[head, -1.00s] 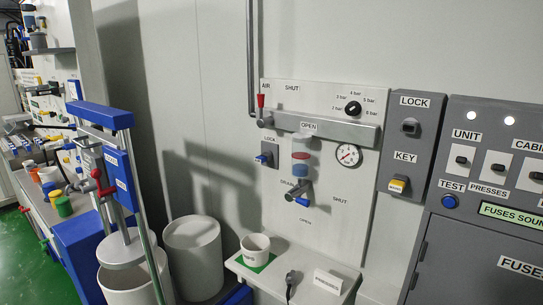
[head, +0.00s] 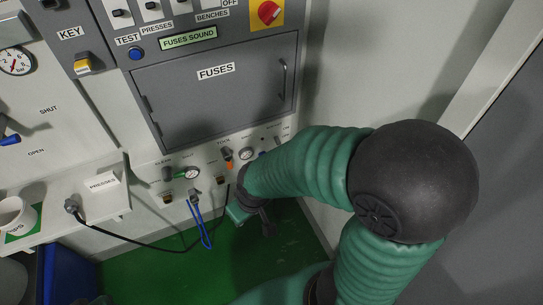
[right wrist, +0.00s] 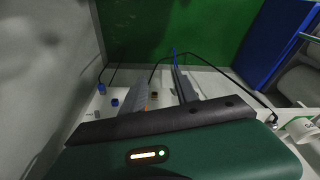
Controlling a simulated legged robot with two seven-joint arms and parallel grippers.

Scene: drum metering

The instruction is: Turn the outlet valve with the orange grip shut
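A small valve with an orange grip (head: 229,158) sits on the pale lower panel under the fuses cabinet, beside a small gauge. My right arm comes in from the right in the head view. Its gripper (head: 252,218) hangs in front of the panel, below and right of the orange grip, apparently clear of it. In the right wrist view the two fingers of my right gripper (right wrist: 163,92) stand apart. An orange patch shows along the left finger there; I cannot tell if it is the grip. My left gripper is out of view.
A blue hose (head: 203,226) and a black cable (head: 140,243) hang by the panel. The green floor is clear below.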

